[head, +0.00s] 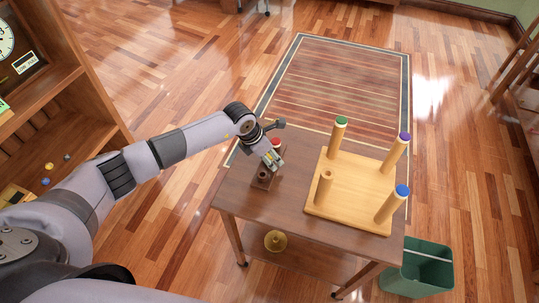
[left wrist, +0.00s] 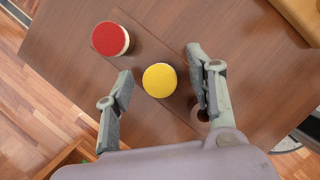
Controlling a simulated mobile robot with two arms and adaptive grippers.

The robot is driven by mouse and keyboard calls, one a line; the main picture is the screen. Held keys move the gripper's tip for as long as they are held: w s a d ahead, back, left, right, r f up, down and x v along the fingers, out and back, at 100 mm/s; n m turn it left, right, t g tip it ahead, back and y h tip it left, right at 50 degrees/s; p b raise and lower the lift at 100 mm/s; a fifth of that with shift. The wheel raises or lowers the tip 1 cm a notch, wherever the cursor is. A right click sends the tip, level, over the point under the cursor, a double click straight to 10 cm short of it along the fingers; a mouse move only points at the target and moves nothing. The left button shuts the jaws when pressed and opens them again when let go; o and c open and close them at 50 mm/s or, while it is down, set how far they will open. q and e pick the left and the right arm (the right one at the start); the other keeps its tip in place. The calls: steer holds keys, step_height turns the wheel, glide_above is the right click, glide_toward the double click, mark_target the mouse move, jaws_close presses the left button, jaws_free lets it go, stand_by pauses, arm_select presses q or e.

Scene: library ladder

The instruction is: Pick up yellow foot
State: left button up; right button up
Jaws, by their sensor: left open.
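The yellow foot (left wrist: 159,80) is a round cap standing in a dark wooden holder (left wrist: 138,42), seen from above in the left wrist view. My left gripper (head: 271,161) is open over the holder, with one finger on each side of the yellow foot and a visible gap to both. In the head view the gripper mostly hides the yellow foot. A red foot (left wrist: 110,38) stands beside it in the same holder, and also shows in the head view (head: 277,143). An empty hole (left wrist: 200,114) lies at the holder's other end, by the right-hand finger. My right gripper is not in view.
A light wooden stool (head: 345,205) lies upside down on the table (head: 240,195), its legs up. Three legs have green, purple and blue caps; the near left leg (head: 325,182) is bare. A green bin (head: 415,278) stands at right, shelves (head: 75,100) at left.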

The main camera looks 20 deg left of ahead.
mark_target(269, 155)
arm_select(q)
steer(key=shift+f, duration=0.15)
steer(key=c, duration=0.8)
step_height(269, 155, up, 20)
steer(key=b, duration=0.3)
stand_by(0.3)
